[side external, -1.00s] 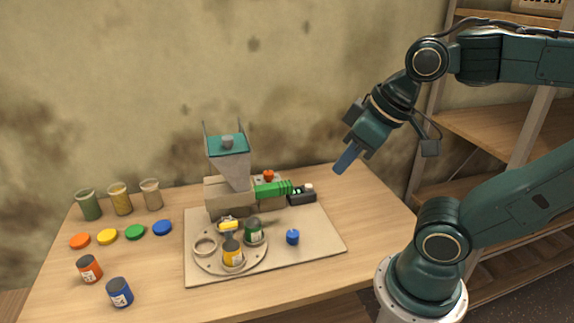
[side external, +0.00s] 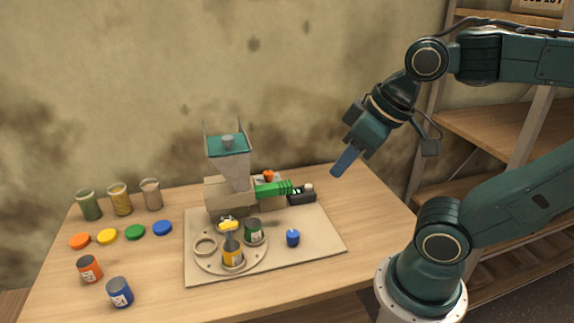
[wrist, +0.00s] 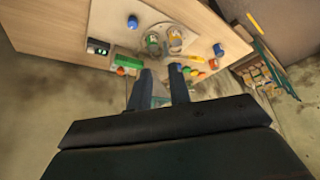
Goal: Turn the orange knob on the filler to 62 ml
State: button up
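The filler (side external: 228,170) stands on a beige board, with a teal-topped hopper above a beige body. An orange-red spot that looks like the knob shows in the wrist view (wrist: 121,71). A small dark box with a lit display (wrist: 98,46) is near it; its reading is too small to make out. My gripper (side external: 346,161) is in the air to the right of the filler, well apart from the knob. In the wrist view its two fingers (wrist: 162,78) are apart with nothing between them.
A round turntable (side external: 205,263) holds a yellow-labelled jar (side external: 233,257) and a green-labelled jar (side external: 253,231). A blue knob-like piece (side external: 293,238) stands on the board. Cups, coloured lids and two jars are at the left. The table's right side is clear.

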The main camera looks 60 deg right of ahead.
jog(key=o, duration=0.6)
jog(key=shift+w+d+r, duration=0.1)
jog(key=shift+w+r, duration=0.15)
jog(key=shift+w, duration=0.1)
jog(key=n+g, duration=0.6)
send_over(268, 172)
notch_tip(268, 172, down, 9)
jog(key=shift+r, duration=0.15)
notch_tip(268, 172, down, 14)
jog(key=shift+r, duration=0.1)
jog(key=shift+c, duration=0.4)
